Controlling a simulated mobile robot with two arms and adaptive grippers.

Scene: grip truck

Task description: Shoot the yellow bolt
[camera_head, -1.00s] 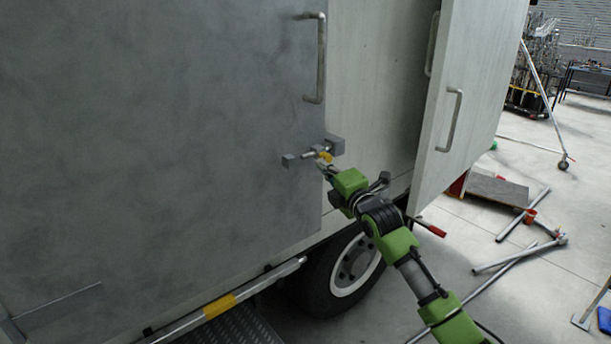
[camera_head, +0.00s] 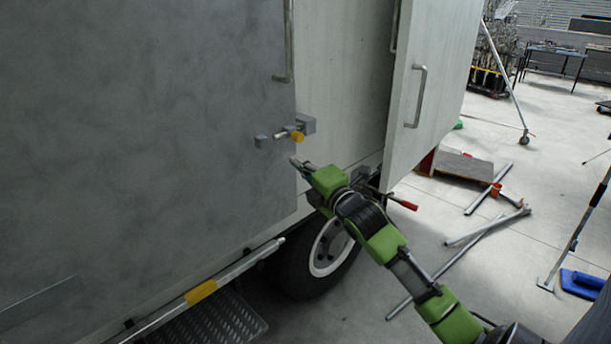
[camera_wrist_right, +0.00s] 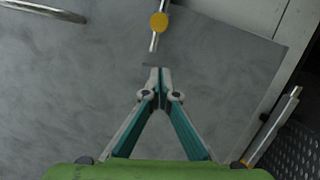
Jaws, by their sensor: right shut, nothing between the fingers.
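The bolt is a metal rod with a yellow knob (camera_head: 297,137), mounted on the edge of the grey truck door (camera_head: 150,120). The rod runs sideways between a small grey block on the left and a larger grey bracket (camera_head: 308,125) on the right. In the right wrist view the yellow knob (camera_wrist_right: 159,22) is beyond my fingertips, near the top. My right gripper (camera_head: 295,163) is shut and empty, just below the bolt and apart from it; it also shows in the right wrist view (camera_wrist_right: 158,72). My left gripper is not in view.
A vertical handle (camera_head: 289,45) is above the bolt on the grey door. A pale door (camera_head: 435,85) with its own handle stands open to the right. A wheel (camera_head: 325,250) is below. Loose metal tubes (camera_head: 487,228) lie on the floor at right.

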